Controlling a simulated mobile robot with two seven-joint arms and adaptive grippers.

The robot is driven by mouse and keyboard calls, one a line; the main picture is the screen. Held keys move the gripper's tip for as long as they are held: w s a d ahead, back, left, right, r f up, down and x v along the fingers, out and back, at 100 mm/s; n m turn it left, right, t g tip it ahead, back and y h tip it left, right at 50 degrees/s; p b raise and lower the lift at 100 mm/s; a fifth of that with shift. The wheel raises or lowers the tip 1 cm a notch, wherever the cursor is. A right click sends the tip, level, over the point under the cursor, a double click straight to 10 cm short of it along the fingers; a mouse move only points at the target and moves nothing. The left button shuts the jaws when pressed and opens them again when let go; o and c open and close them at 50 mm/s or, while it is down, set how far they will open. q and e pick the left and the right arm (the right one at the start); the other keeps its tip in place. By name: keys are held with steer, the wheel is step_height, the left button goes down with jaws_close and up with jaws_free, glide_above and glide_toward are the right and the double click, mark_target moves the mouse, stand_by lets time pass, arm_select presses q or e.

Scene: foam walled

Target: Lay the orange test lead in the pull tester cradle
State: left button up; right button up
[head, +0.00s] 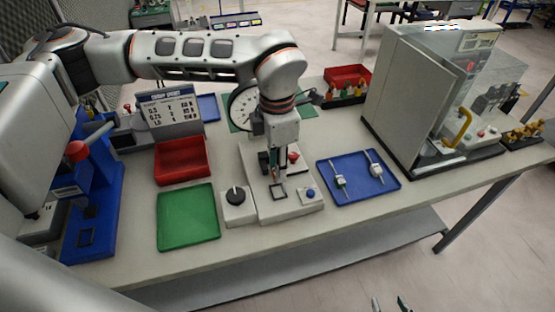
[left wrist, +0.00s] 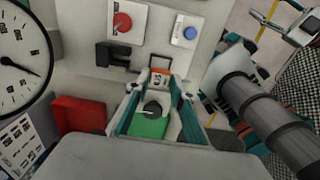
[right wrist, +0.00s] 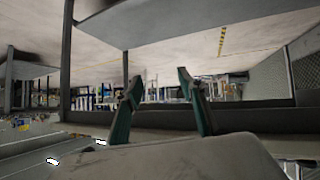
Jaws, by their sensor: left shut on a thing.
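The pull tester (head: 256,207) has a pale base, a round dial, a red button and a blue button. My left gripper (head: 272,178) points down over its base. In the left wrist view, my left gripper (left wrist: 160,100) is shut on the orange test lead (left wrist: 160,76), a pale piece with an orange label. The label is beside a black square outline (head: 278,192); I cannot tell whether the lead touches the base. A dark bracket (left wrist: 115,57) stands beside it. I cannot tell which part is the cradle. My right gripper (head: 390,304) is open and empty beyond the table's front edge.
A blue tray (head: 388,189) with two green-and-white leads lies right of the tester. A tall glass-sided cabinet (head: 410,95) stands at right. Bare table lies along the front.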

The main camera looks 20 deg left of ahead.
stand_by(0.4)
arm_select(q)
steer(key=shift+f+b, duration=0.75)
steer(key=shift+b, duration=0.1)
steer(key=shift+f+b, duration=0.6)
steer(key=shift+f, duration=0.15)
steer(key=shift+f+b, duration=0.5)
steer(key=shift+f, duration=0.25)
steer(key=shift+f+b, duration=0.5)
steer(key=shift+f, duration=0.15)
